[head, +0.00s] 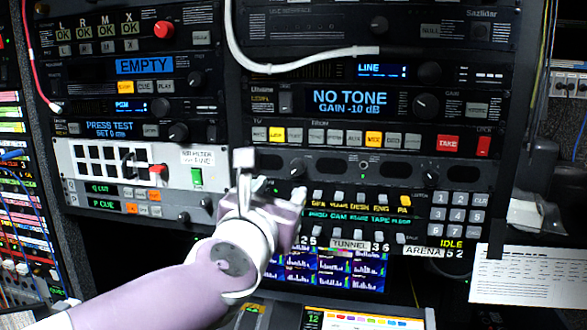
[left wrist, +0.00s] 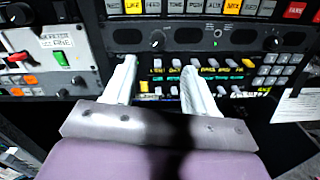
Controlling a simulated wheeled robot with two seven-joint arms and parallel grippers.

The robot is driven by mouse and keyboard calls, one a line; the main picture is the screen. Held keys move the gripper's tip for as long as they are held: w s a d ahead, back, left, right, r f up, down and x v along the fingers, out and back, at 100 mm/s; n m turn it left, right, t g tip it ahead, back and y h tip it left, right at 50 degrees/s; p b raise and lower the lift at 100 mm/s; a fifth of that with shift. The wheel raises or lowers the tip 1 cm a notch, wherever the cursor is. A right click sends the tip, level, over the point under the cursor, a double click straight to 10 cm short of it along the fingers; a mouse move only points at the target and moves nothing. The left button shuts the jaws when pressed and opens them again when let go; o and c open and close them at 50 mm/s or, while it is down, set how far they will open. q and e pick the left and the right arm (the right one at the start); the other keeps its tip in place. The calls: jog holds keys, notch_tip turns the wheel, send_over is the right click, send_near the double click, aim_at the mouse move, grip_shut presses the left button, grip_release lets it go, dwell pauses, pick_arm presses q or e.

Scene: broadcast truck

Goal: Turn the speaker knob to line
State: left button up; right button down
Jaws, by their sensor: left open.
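A dark rack strip with speaker-like oval openings (head: 398,168) runs across the middle rack. It carries a left black knob (head: 297,167) and a right black knob (head: 430,176), each with a light mark; the frames do not show which is named speaker. The left wrist view also shows the left knob (left wrist: 157,40) and the right knob (left wrist: 271,43). My left gripper (head: 270,176) is open and empty in front of the strip's left part. In the left wrist view its fingers (left wrist: 160,66) point up, just below the left knob, apart from it. My right gripper is out of view.
A blue display (head: 384,70) reads LINE, above a NO TONE display (head: 350,101). Below the strip are rows of lit switches (head: 355,205) and a number keypad (head: 460,208). A white cable (head: 300,62) hangs across the upper rack. A white paper sheet (head: 528,275) is at right.

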aim_at(296, 169)
pick_arm(q)
jog(key=x, duration=0.3)
jog(key=p+x, duration=0.1)
jog(key=x, duration=0.3)
jog(key=p+x, duration=0.1)
jog(key=x, duration=0.3)
jog(key=shift+w+a+f, duration=0.1)
jog(key=shift+a+f, duration=0.15)
jog(key=shift+a, duration=0.1)
jog(key=shift+w+d+p, duration=0.2)
jog(key=shift+w+p, duration=0.1)
jog(key=shift+w, duration=0.05)
jog(key=shift+d, duration=0.2)
jog(key=shift+a, duration=0.1)
jog(key=shift+w, duration=0.1)
jog(key=c, duration=0.4)
grip_shut()
